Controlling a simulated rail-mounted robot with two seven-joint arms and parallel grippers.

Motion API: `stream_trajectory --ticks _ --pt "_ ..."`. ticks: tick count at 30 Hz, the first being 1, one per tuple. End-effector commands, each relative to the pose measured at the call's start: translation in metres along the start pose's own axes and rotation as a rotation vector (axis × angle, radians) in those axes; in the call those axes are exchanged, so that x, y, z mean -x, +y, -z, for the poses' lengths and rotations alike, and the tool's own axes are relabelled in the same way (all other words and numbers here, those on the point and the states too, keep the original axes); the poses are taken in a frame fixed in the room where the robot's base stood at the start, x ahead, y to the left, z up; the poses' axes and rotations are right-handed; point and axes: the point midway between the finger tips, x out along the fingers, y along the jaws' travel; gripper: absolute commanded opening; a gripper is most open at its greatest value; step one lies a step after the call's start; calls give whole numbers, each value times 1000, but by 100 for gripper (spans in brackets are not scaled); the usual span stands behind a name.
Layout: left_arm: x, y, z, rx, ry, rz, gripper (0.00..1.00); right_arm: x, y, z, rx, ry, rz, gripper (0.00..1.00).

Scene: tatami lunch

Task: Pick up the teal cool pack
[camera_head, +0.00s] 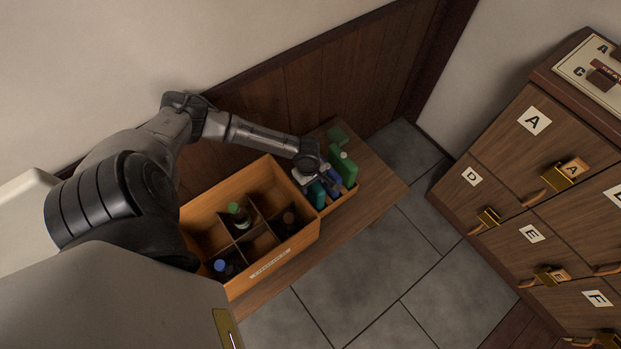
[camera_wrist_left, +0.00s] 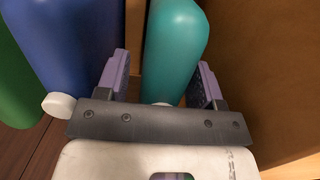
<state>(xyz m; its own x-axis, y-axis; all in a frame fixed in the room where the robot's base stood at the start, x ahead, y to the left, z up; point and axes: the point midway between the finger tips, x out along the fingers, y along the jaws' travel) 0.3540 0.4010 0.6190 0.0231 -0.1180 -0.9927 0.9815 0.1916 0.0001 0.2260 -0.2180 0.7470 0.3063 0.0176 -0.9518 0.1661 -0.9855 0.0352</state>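The teal cool pack (camera_wrist_left: 172,50) stands between the two finger pads of my left gripper (camera_wrist_left: 160,88) in the left wrist view. A narrow gap shows on at least one side of it, so the fingers look open around it. In the head view the teal pack (camera_head: 317,193) shows in a small wooden box, partly covered by my left gripper (camera_head: 318,182). A blue pack (camera_wrist_left: 75,50) with a white cap stands just left of the fingers in the wrist view. My right gripper is in neither view.
A wall stands behind. A lettered drawer cabinet (camera_head: 500,150) is at the right, with open tiled floor between.

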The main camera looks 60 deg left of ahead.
Motion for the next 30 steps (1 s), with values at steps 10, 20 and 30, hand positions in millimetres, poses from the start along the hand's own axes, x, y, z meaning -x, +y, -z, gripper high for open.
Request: stream_trajectory --ticks 10,20,30 --pt "0 0 0 0 0 0 28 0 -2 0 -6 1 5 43" --pt "0 0 0 0 0 0 0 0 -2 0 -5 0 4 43" --pt "1 1 0 0 0 -1 0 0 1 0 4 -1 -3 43"
